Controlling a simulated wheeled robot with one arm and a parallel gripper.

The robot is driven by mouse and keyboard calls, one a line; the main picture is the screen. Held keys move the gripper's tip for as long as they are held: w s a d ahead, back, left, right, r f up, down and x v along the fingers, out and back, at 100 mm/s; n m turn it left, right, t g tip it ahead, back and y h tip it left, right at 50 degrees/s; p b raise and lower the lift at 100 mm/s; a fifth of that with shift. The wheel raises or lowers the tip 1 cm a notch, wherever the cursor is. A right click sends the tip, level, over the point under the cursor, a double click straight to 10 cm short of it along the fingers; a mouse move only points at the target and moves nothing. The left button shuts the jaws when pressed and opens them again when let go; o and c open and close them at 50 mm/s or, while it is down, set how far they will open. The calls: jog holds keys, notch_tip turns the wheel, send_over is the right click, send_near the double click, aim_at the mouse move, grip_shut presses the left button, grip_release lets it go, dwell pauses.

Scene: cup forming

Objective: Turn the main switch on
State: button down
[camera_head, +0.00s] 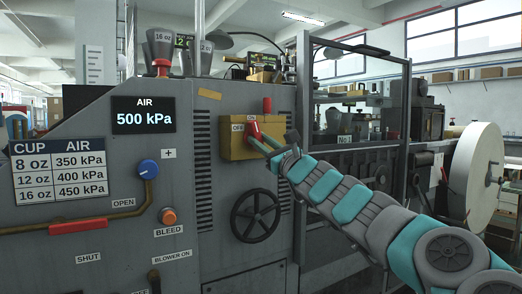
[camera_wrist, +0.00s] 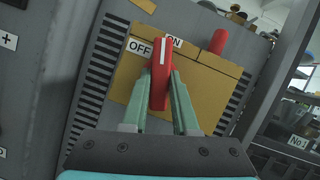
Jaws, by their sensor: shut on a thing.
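The main switch is a red handle (camera_head: 254,129) with a white line on a yellow box (camera_head: 232,148) on the grey machine front. In the wrist view the red handle (camera_wrist: 160,70) stands between my two green fingers, its upper end between the OFF label (camera_wrist: 139,47) and the ON label (camera_wrist: 174,42), closer to ON. My gripper (camera_wrist: 163,80) is shut on this handle; it also shows in the head view (camera_head: 264,143), reaching in from the lower right. The fingers hide the handle's lower sides.
A second red knob (camera_wrist: 218,41) sticks up at the box's right side. A black handwheel (camera_head: 256,215) is below the box. A dark frame post (camera_head: 301,130) stands close on the right. The AIR display (camera_head: 143,114) reads 500 kPa.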

jog(key=m+t+b, duration=0.1)
jog(key=m+b, duration=0.1)
jog(key=m+h+b, duration=0.1)
jog(key=m, duration=0.1)
jog(key=shift+s+a+f+t+h+b, duration=0.1)
jog(key=shift+f+t+h+b, duration=0.05)
jog(key=shift+t+h+b, duration=0.2)
jog(key=shift+r+m, duration=0.2)
jog(key=shift+m, duration=0.4)
jog(key=c, duration=0.7)
grip_release()
jog(key=shift+b, duration=0.35)
jog(key=b+v, duration=0.6)
jog(key=v, duration=0.1)
jog(key=shift+s+f, duration=0.2)
jog(key=shift+s, duration=0.1)
